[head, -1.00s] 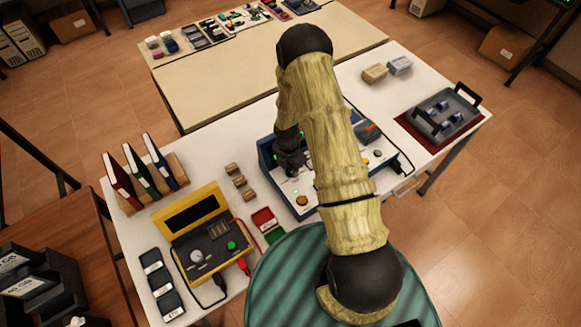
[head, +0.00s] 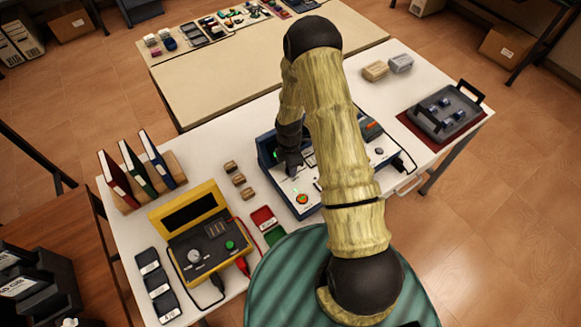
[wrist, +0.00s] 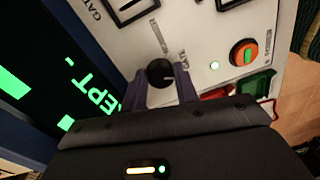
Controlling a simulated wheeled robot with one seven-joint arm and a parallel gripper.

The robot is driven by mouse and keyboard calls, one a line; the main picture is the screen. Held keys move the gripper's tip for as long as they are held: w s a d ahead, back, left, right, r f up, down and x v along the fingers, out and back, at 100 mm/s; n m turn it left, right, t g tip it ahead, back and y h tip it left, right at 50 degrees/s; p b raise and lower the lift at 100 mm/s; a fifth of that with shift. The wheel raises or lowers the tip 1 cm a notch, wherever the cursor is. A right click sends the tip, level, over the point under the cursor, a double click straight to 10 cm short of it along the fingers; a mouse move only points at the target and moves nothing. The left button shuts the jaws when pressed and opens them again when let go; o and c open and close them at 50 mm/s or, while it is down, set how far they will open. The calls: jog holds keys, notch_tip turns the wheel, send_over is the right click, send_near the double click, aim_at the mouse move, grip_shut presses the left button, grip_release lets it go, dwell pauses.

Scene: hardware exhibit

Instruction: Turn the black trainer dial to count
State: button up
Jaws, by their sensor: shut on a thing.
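The trainer (head: 283,186) is a blue-sided box with a white panel on the table, partly covered by my arm in the head view. Its black dial (wrist: 160,72) is round with a pointer line and shows in the wrist view; in the head view my gripper hides it. My gripper (wrist: 161,80) is shut on the dial, one finger on each side. It also shows over the trainer in the head view (head: 290,168). Small lettering stands by the dial, partly hidden and too slanted to read surely. The trainer's screen (wrist: 50,85) shows green text, part reading "KEPT".
A yellow meter case (head: 188,204), wooden blocks (head: 238,180) and red and green trays (head: 263,217) lie left of the trainer. A grey tray (head: 462,118) is at right.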

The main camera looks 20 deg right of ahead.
jog(key=shift+m+b, duration=0.9)
jog(key=shift+m, duration=1.3)
jog(key=o, duration=1)
jog(key=r+b, duration=0.1)
jog(key=r, duration=0.4)
jog(key=r+b, duration=0.1)
jog(key=r, duration=0.5)
jog(key=w+r+b, duration=0.1)
jog(key=r, duration=0.5)
jog(key=shift+d+r, duration=0.15)
jog(key=shift+r, duration=0.1)
